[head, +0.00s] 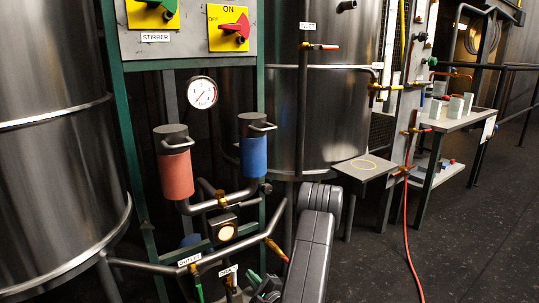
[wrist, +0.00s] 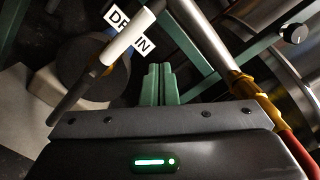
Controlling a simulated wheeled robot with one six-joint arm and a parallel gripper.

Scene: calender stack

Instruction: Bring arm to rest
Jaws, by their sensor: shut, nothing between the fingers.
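My gripper (wrist: 160,72) shows in the wrist view with its two green fingers pressed together and nothing between them. In the head view my gripper (head: 251,279) is low, at the bottom of the picture, near the drain label (head: 228,271) and the lower pipes. My grey arm comes up from the bottom edge and bends down to it. In the wrist view a pipe or lever with a white sleeve (wrist: 128,36) crosses the drain label (wrist: 116,17) close beyond the fingers. I cannot tell whether anything touches the fingers.
A brass fitting (wrist: 250,88) on a pipe is close on the right in the wrist view. A green frame (head: 127,140) carries a gauge (head: 202,92), red (head: 176,175) and blue (head: 253,153) cylinders. Steel tanks (head: 45,170) flank it. Dark floor (head: 470,240) is open at right, crossed by a red hose (head: 407,235).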

